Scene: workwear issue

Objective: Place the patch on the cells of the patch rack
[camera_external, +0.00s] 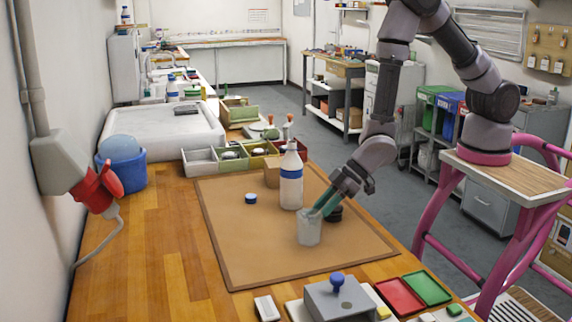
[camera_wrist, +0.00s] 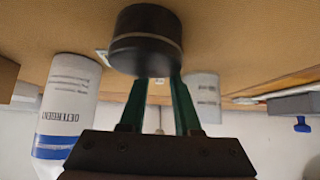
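My gripper (camera_external: 318,209) points down and left over the brown mat (camera_external: 240,255), its two green fingers low behind the white cup (camera_external: 309,230). In the wrist view the fingers (camera_wrist: 161,84) stand apart with a gap between them. A black round container (camera_wrist: 146,48) covers their tips there; whether they touch it I cannot tell. I see nothing held. I cannot identify the patch for certain; a small pale piece (camera_wrist: 103,57) shows partly beside the black container. I cannot make out which thing is the patch rack; a red tray (camera_external: 399,298) and a green tray (camera_external: 428,288) lie front right.
A white detergent bottle (camera_external: 291,181) stands close left of my gripper, with a cardboard box (camera_external: 272,173) behind it. A blue cap (camera_external: 250,199) lies on the mat. A grey box with a blue knob (camera_external: 338,299) stands in front. The mat's left front part is clear.

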